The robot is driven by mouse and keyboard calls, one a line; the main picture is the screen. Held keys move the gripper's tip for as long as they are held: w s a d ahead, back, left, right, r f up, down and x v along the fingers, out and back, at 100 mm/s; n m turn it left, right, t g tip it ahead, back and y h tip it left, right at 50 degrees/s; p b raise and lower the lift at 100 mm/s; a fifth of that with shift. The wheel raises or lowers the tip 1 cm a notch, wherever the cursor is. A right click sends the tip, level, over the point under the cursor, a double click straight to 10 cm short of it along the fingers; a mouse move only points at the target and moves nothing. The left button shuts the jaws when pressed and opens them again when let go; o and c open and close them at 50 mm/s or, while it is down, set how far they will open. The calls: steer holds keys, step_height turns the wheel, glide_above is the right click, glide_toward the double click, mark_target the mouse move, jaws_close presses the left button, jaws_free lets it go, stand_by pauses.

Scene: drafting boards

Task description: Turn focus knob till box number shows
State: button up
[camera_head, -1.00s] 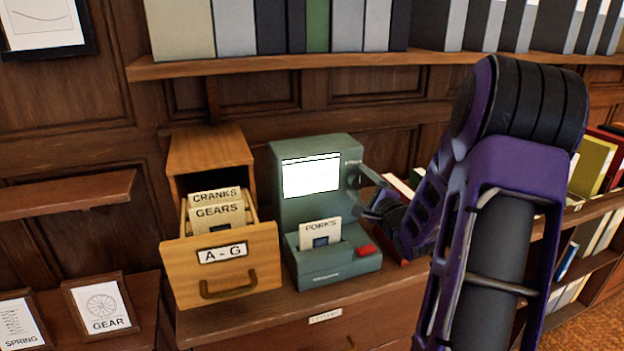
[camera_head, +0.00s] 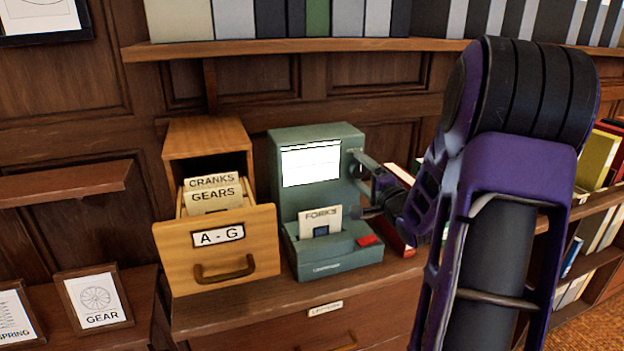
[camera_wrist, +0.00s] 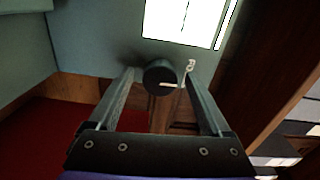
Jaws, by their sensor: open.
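A grey-green reader (camera_head: 318,137) stands on the cabinet, its screen (camera_head: 310,164) lit white with no legible number. A card marked FORKS (camera_head: 320,222) stands in its front slot. A red button (camera_head: 366,240) is beside the card. In the wrist view, the dark round focus knob (camera_wrist: 159,77) with a pale pointer line sits just below the bright screen (camera_wrist: 185,20). My gripper (camera_wrist: 160,78) is open, with a finger on either side of the knob; contact cannot be told. In the head view, my gripper (camera_head: 362,190) is at the reader's right side, and the knob is largely hidden.
An open wooden drawer marked A - G (camera_head: 217,249), with CRANKS and GEARS cards, stands left of the reader. Red books (camera_head: 400,178) stand close on the right, behind my arm. A shelf of binders (camera_head: 290,48) runs above.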

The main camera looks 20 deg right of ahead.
steer(key=n+b, duration=0.2)
steer(key=n, duration=0.1)
steer(key=shift+f+n+b, duration=0.3)
steer(key=shift+f+b, duration=0.05)
steer(key=shift+f, duration=0.05)
steer(key=n+b, duration=0.4)
steer(key=n, duration=0.1)
steer(key=shift+r+n+p, duration=0.35)
steer(key=shift+r+n, duration=0.1)
steer(key=shift+n, duration=1.05)
jaws_close()
